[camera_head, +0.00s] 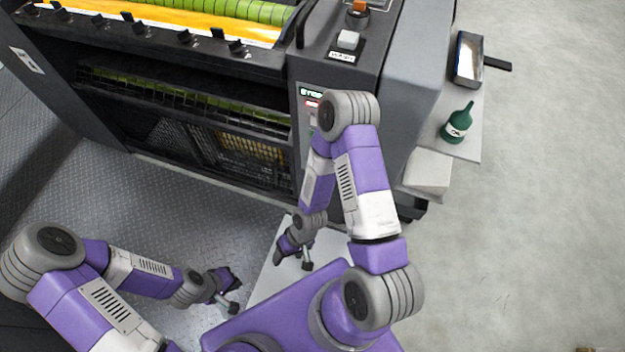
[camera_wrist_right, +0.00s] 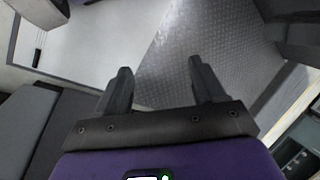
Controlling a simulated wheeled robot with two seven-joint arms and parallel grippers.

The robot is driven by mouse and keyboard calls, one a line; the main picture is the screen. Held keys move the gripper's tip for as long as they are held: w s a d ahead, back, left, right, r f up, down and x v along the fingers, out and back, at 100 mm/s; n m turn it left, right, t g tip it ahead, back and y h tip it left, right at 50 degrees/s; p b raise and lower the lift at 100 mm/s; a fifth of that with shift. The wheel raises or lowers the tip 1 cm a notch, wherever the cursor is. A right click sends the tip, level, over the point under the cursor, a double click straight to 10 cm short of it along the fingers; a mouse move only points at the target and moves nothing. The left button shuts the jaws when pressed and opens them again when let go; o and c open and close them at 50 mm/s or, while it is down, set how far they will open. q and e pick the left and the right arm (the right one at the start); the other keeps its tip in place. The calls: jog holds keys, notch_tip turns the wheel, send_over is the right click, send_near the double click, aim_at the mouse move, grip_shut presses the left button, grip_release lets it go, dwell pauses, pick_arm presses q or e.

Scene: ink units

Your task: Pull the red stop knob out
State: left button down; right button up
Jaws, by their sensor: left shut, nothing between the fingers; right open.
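The press's front control panel (camera_head: 312,92) carries a green label with white lettering and a small red patch below it. My right arm covers most of this panel, and I cannot make out the red stop knob itself. My right gripper (camera_head: 293,260) hangs low in front of the press, well below the panel. In the right wrist view its two fingers (camera_wrist_right: 158,75) are spread apart with nothing between them. My left gripper (camera_head: 235,296) is at the lower left, shut and empty, away from the press.
The press (camera_head: 215,90) fills the upper left, with rollers and an open lower bay. A side shelf (camera_head: 466,147) at the right holds a green bottle (camera_head: 458,122) and a dark tray (camera_head: 468,58).

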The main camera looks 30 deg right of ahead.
jog(key=s+d+f+n+g+h, duration=0.35)
jog(key=s+f+n+g, duration=0.2)
jog(key=s+n, duration=0.2)
jog(key=w+d+f+n+h, duration=0.1)
jog(key=w+d+n+h, duration=0.1)
jog(key=d+n+h, duration=0.3)
jog(key=w+d+f+n+h, duration=0.1)
jog(key=w+d+n+h, duration=0.1)
jog(key=d+h, duration=0.45)
jog(key=w+r+n+t+h, duration=0.25)
jog(key=w+n+t, duration=0.25)
jog(key=w+t, duration=0.5)
jog(key=w+r+n+t+h, duration=0.1)
jog(key=w+r+n+t, duration=0.3)
jog(key=w+t, duration=0.55)
jog(key=w+d+n+g+b, duration=0.1)
jog(key=w+d+b, duration=0.1)
jog(key=w+d, duration=0.3)
jog(key=shift+w+d+f+g, duration=0.25)
jog(key=shift+w+f+g, duration=0.2)
jog(key=shift+w, duration=0.1)
